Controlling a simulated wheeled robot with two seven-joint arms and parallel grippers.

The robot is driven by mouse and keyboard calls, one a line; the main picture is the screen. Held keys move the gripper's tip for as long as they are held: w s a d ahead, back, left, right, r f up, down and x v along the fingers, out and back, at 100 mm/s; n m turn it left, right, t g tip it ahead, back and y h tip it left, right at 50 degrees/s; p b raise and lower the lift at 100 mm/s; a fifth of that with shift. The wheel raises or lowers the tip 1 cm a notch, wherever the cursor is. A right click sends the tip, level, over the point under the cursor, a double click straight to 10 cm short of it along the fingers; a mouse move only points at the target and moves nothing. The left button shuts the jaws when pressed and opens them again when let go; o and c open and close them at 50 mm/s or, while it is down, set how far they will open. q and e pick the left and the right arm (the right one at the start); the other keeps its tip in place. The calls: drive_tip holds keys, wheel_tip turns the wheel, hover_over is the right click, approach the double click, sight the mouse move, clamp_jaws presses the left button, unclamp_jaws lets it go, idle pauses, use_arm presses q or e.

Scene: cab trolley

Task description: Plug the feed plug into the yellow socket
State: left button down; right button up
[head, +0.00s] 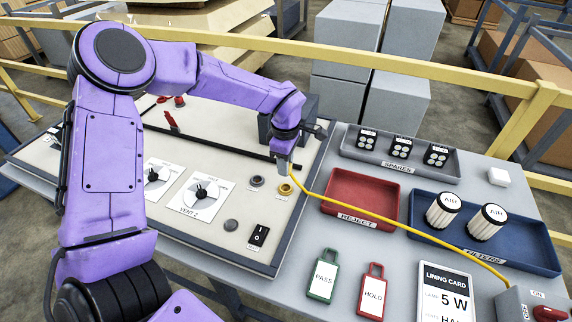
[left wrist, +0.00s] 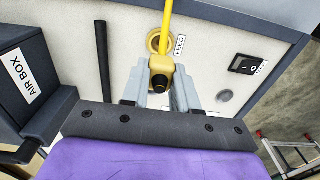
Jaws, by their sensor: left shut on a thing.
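The yellow feed plug (left wrist: 161,66), with a dark round end and a yellow cable, is between the fingers of my left gripper (left wrist: 160,88). In the head view my left gripper (head: 283,168) points down at the panel, shut on the plug, which its fingers mostly hide. The yellow socket (head: 286,190) is a ring on the panel, just below and right of the fingertips. In the left wrist view the socket (left wrist: 153,43) shows behind the plug, beside a FEED label. The plug appears apart from the socket, but the exact gap is unclear. My right gripper is not in view.
A dark socket (head: 257,181) sits left of the yellow one. A rocker switch (head: 258,236) and dials are nearby. The dark air box (left wrist: 30,80) stands beside the gripper. The yellow cable (head: 400,221) crosses the red reject tray (head: 340,205) towards a grey box (head: 525,305).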

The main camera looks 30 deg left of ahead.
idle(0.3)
use_arm(q)
wheel_tip(320, 180, down, 6)
drive_tip(key=b, duration=0.6)
drive_tip(key=shift+r, duration=0.1)
idle(0.6)
drive_tip(key=shift+d+p, duration=0.1)
drive_tip(key=shift+p, duration=0.35)
drive_tip(key=shift+p, duration=0.4)
idle(0.9)
drive_tip(key=shift+p, duration=0.3)
drive_tip(key=shift+f+b, duration=0.3)
drive_tip(key=shift+f, duration=0.2)
idle(0.3)
drive_tip(key=c, duration=0.8)
unclamp_jaws()
